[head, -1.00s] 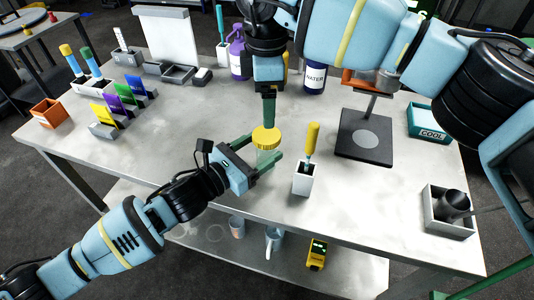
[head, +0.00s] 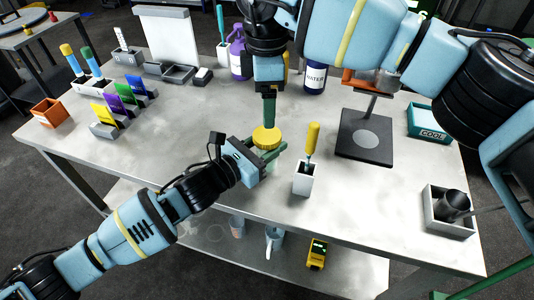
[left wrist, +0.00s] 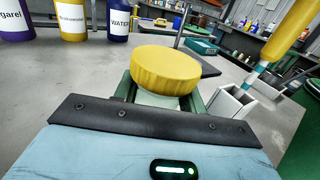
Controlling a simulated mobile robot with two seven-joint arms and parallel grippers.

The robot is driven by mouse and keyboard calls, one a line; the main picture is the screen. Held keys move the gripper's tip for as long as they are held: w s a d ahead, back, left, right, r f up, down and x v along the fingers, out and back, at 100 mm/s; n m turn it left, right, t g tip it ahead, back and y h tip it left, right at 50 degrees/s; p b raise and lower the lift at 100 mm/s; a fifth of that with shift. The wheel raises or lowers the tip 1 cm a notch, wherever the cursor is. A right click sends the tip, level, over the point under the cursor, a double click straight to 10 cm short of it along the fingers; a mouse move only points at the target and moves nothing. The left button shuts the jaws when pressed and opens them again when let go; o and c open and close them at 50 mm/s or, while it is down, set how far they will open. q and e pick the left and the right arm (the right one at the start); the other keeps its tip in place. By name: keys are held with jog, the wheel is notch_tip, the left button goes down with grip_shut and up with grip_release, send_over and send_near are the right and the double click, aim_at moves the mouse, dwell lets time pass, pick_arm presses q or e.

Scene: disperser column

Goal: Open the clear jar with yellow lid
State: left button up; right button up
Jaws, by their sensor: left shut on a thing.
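The clear jar (left wrist: 157,99) stands upright on the grey table, capped by a ribbed yellow lid (head: 266,137). The lid is on the jar and fills the middle of the left wrist view (left wrist: 167,70). My left gripper (head: 268,157) is shut on the jar body from the front left, below the lid, with a green finger on each side. The fingers and lid hide most of the jar. My right gripper (head: 269,118) points straight down over the lid. Its green fingers show edge-on, so their opening and any contact with the lid cannot be told.
A white holder (head: 303,179) with a yellow-handled tool (head: 312,140) stands close right of the jar. A dark stand (head: 365,138) is farther right. Bottles, including a WATER bottle (head: 315,79), stand behind.

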aim_at(267, 134)
jog(key=shift+n, duration=2.3)
jog(key=shift+f, duration=4)
